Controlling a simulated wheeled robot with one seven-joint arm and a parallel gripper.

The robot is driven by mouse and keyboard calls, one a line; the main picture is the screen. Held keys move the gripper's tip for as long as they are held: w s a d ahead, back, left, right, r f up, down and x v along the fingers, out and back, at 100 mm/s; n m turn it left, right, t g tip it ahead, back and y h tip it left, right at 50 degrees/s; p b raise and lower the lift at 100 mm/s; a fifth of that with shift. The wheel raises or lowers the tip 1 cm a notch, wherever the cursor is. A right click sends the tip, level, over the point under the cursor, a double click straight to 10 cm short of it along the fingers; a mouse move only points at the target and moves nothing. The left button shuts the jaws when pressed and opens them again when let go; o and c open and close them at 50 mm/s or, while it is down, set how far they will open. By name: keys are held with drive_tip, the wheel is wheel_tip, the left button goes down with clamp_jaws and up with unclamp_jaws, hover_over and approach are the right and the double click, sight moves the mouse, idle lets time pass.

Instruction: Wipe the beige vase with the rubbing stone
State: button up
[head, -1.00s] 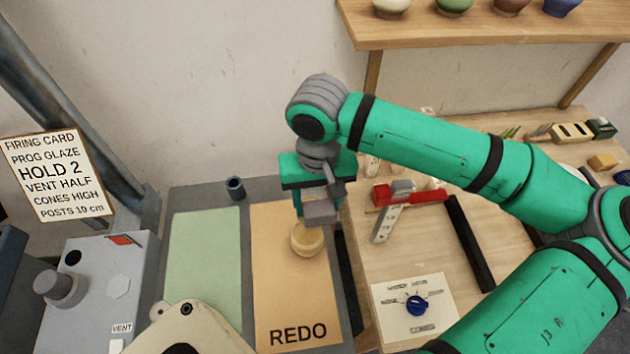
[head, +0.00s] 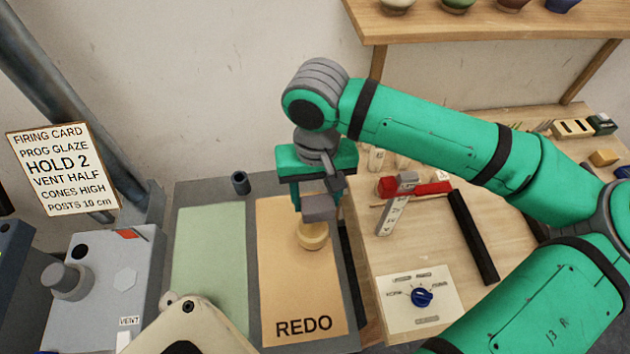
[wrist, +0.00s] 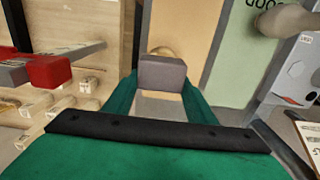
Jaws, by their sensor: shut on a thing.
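The beige vase (head: 312,238), small and round, stands on the orange REDO area (head: 296,285). My gripper (head: 319,199) points down over it and is shut on a grey block, the rubbing stone (head: 319,210). The stone covers the upper back part of the vase in the head view. In the wrist view the stone (wrist: 161,73) sits between the green fingers, and only a strip of the vase (wrist: 162,51) shows beyond it. I cannot tell whether the stone touches the vase.
A pale green area (head: 208,260) lies empty left of the orange one. A small dark cup (head: 240,182) stands behind it. On the right are a red-and-grey tool (head: 415,188), a black bar (head: 472,237) and a blue knob (head: 422,296). A grey control box (head: 105,285) stands left.

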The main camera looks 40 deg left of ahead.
drive_tip(key=shift+w+r, duration=0.25)
drive_tip(key=shift+r, duration=0.6)
drive_tip(key=shift+s+r, duration=0.1)
drive_tip(key=shift+r, duration=1.8)
